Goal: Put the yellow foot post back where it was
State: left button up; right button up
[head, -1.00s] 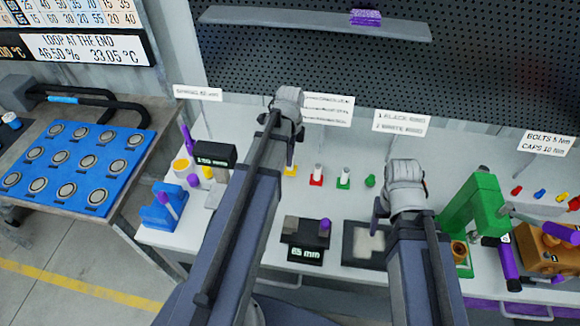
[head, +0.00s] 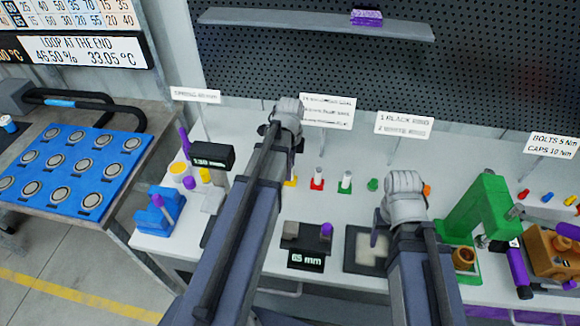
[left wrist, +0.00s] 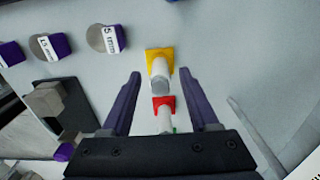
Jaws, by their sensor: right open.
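The yellow foot post, a pale cylinder on a square yellow foot, stands on the bench (head: 290,182) at the left end of a row of posts. In the left wrist view the yellow foot post (left wrist: 158,58) shows between the spread fingers, with a gap on both sides. My left gripper (left wrist: 161,76) is open and touches neither side of it. My right gripper (head: 375,236) is open over a dark-framed pale pad.
The green foot post (head: 345,181) and a green piece (head: 373,185) continue the row rightward. A gauge marked 65 mm (head: 306,258) stands in front. A green press (head: 484,212) is at right. Round weights (left wrist: 103,38) with purple sides lie left in the wrist view.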

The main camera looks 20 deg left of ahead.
pick_arm(q)
jog(key=shift+r, duration=0.1)
pick_arm(e)
jog(key=shift+r, duration=0.1)
pick_arm(q)
notch_tip(320, 180, up, 12)
jog(key=p, duration=1.2)
jog(key=s+d+n, duration=0.5)
jog(key=s+d, duration=0.1)
jog(key=d, duration=0.4)
jog(key=s+d+n+y, duration=0.1)
jog(key=s+d+n, duration=0.5)
jog(key=d, duration=0.5)
jog(key=shift+s, duration=0.4)
pick_arm(e)
notch_tip(320, 180, up, 12)
pick_arm(q)
notch_tip(320, 180, down, 5)
jog(key=b, duration=0.5)
pick_arm(e)
notch_tip(320, 180, down, 5)
jog(key=shift+f, duration=0.1)
